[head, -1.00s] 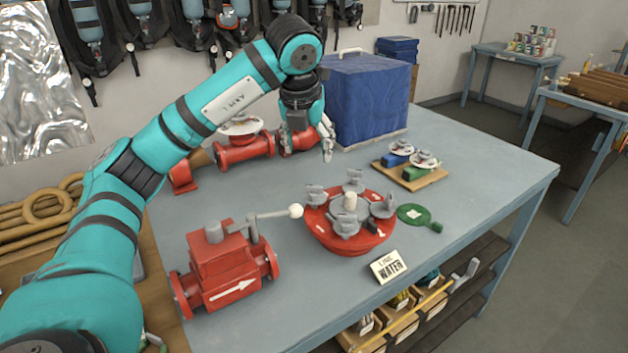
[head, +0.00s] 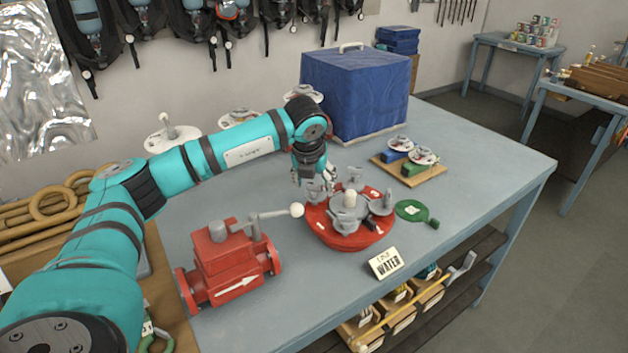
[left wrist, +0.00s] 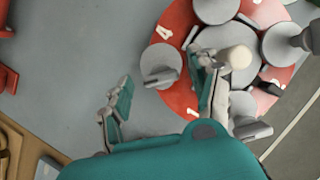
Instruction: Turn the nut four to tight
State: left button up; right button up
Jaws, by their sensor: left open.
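A red round flange (head: 340,240) stands on the bench in the head view, with several grey winged nuts around a pale central post (head: 349,198). Its red face also shows in the left wrist view (left wrist: 180,100). My left gripper (head: 312,184) is open, just over the flange's left edge. In the left wrist view its fingers (left wrist: 162,88) are spread, with a grey nut (left wrist: 160,62) near the gap between them; contact cannot be told. My right gripper is out of view.
A red valve (head: 228,265) with a white-knobbed lever (head: 297,210) stands left of the flange. A blue covered box (head: 355,90) stands behind.

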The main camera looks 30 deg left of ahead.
pick_arm(q)
jog(key=shift+c, duration=1.1)
jog(key=c, duration=0.9)
jog(key=shift+c, duration=0.2)
